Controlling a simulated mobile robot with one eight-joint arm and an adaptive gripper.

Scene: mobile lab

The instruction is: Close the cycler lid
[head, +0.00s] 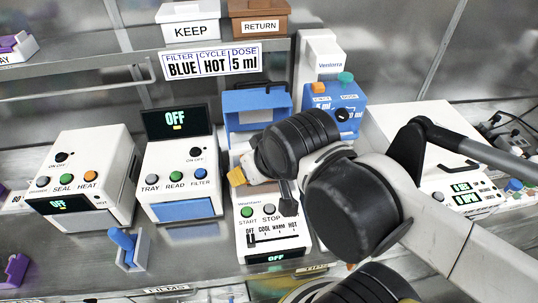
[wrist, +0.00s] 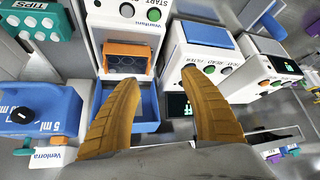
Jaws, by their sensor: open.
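The cycler (head: 272,232) is a white machine with START and STOP buttons and an OFF-COOL-WARM-HOT slider. Its blue lid (head: 257,106) stands raised open at the back. In the wrist view the cycler (wrist: 129,29) appears upside down, with an orange block (wrist: 126,60) in its well and the blue lid (wrist: 143,106) beyond it. My gripper (wrist: 158,78) is open and empty, its two tan fingers spread, the left one overlapping the lid in the picture. In the head view one tan fingertip (head: 237,176) shows beside the cycler's left edge; my arm hides much of the well.
A reader (head: 180,175) with a raised dark screen and a sealer (head: 82,180) stand to the left. The blue Ventorra dispenser (head: 335,105) stands behind right. A shelf above holds KEEP (head: 194,30) and RETURN (head: 260,26) bins.

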